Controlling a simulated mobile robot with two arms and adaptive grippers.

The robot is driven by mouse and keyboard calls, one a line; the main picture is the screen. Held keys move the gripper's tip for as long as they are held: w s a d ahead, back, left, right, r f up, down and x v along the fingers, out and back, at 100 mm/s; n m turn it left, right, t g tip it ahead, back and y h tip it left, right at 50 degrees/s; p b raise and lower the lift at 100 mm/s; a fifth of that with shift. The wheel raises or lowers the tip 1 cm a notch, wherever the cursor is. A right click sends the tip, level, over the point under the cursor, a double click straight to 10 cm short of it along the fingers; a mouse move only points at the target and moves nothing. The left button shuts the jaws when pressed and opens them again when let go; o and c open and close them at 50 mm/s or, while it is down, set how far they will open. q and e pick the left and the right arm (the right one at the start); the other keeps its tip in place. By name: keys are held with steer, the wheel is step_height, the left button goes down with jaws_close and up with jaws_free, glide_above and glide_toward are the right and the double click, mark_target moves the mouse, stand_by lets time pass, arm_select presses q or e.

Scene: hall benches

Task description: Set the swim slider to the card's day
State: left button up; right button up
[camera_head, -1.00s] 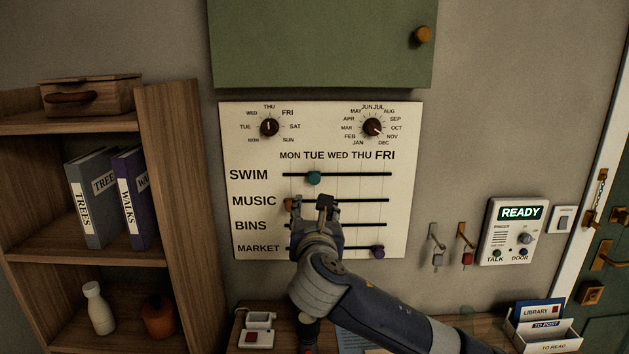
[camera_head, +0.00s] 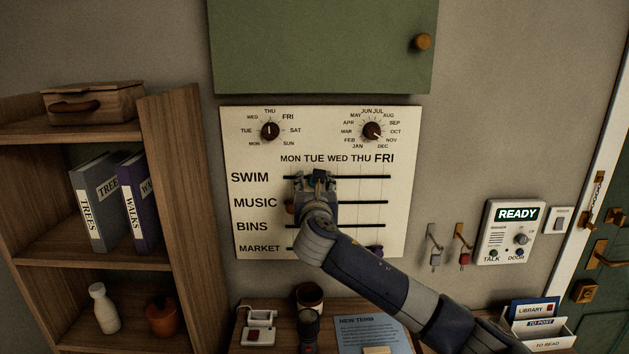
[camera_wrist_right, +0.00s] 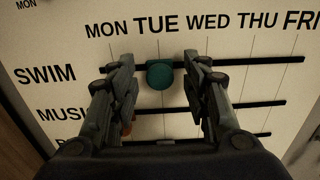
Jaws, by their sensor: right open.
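The white planner board (camera_head: 240,125) hangs on the wall with rows SWIM, MUSIC, BINS and MARKET under MON to FRI. The teal swim knob (camera_wrist_right: 160,75) sits on the SWIM track at the TUE line. My right gripper (camera_wrist_right: 157,72) is open, with one finger on each side of the knob; contact is not visible. In the head view my right gripper (camera_head: 316,176) covers most of the knob. A blue sheet headed NEW TERM (camera_head: 372,335) lies on the bench; its smaller text is unreadable. My left gripper is not in view.
The orange music knob (camera_head: 290,207) is just below the gripper. The purple market knob (camera_head: 376,251) is partly behind my arm. Two dials (camera_head: 270,131) are above. A green cabinet (camera_head: 320,50) overhangs the board, and a shelf (camera_head: 180,200) stands left.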

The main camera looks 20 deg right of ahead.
mark_target(290, 175)
steer(key=shift+w, duration=0.25)
jaws_close()
steer(key=a, duration=0.1)
steer(key=w+a+p, duration=0.1)
steer(key=a, duration=0.3)
steer(key=shift+w+a+r, duration=0.1)
steer(key=shift+w, duration=0.15)
steer(key=shift+a+p, duration=0.3)
steer(key=shift+a, duration=0.1)
steer(key=shift+d, duration=0.1)
